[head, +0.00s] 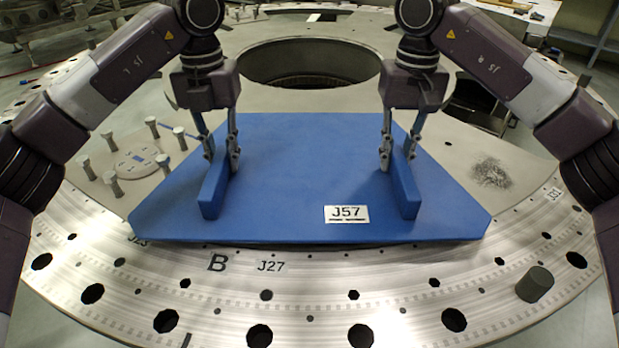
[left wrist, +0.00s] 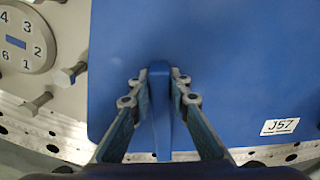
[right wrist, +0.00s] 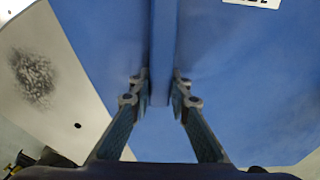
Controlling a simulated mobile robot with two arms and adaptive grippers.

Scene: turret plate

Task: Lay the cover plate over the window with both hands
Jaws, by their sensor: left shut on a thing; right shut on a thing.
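The blue cover plate (head: 300,190) lies across the middle of the turret in the head view, with a J57 label near its front edge. It has two raised blue bar handles. My left gripper (head: 221,158) is shut on the left handle (head: 213,192), which also shows in the left wrist view (left wrist: 160,110). My right gripper (head: 398,158) is shut on the right handle (head: 403,192), also seen in the right wrist view (right wrist: 163,50). The window is not visible; whatever lies under the plate is hidden. I cannot tell whether the plate touches the surface below.
The metal ring (head: 310,290) in front has several bolt holes and the markings B and J27. A dark cylinder (head: 535,284) stands on it at right. Several bolts surround a numbered round cap (head: 137,162) at left. A large round opening (head: 309,62) lies behind the plate.

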